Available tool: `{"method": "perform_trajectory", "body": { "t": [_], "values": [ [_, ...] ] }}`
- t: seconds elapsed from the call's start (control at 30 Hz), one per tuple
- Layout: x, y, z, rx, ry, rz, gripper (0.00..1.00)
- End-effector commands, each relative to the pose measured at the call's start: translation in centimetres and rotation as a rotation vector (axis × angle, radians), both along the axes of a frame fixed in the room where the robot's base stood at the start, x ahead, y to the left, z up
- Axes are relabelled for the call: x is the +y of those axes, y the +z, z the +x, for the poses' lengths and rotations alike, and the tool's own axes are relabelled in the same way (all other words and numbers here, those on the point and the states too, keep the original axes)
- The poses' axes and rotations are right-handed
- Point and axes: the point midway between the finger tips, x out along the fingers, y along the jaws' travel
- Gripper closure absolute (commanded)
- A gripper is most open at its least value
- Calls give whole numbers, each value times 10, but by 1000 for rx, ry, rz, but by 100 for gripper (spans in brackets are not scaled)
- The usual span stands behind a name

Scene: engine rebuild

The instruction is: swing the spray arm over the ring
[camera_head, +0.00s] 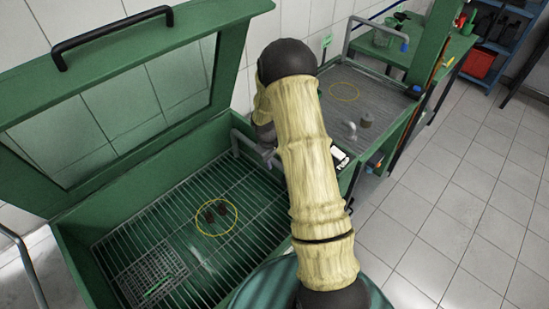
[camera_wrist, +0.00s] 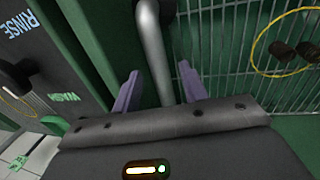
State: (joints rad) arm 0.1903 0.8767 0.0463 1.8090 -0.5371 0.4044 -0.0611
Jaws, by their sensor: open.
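The spray arm (camera_head: 236,143) is a bent grey pipe at the right wall of the green wash basin; its right part is hidden behind my arm. In the wrist view the grey pipe (camera_wrist: 154,50) runs down between the two purple fingers of my gripper (camera_wrist: 160,88). The fingers are apart; I cannot tell whether either touches the pipe. A yellow ring (camera_head: 237,222) lies on the basin's grate, left of and nearer than the pipe, with dark parts inside it. Part of the ring (camera_wrist: 254,50) shows at the right of the wrist view, apart from my gripper.
The basin's green lid (camera_head: 120,165) stands open at the left. A small mesh basket (camera_head: 152,275) sits on the grate. Behind my arm is a second tray (camera_head: 385,92) with another yellow ring. A dark panel (camera_wrist: 45,75) reads RINSE and WASH. Tiled floor is clear at right.

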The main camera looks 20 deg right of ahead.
Motion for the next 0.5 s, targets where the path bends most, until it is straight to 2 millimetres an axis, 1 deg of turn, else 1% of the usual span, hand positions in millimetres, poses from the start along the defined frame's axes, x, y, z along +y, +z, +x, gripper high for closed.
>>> {"method": "perform_trajectory", "body": {
  "t": [0.03,0.13,0.37,0.4,0.47,0.5],
  "values": [
    [-1,-4,0,1,0,0,57],
    [-1,-8,1,0,0,0,57],
    [-1,-9,1,-1,0,0,57],
    [-1,-9,1,0,0,0,59],
    [-1,-9,1,0,0,0,71],
    [-2,-9,1,0,0,0,78]
  ]
}}
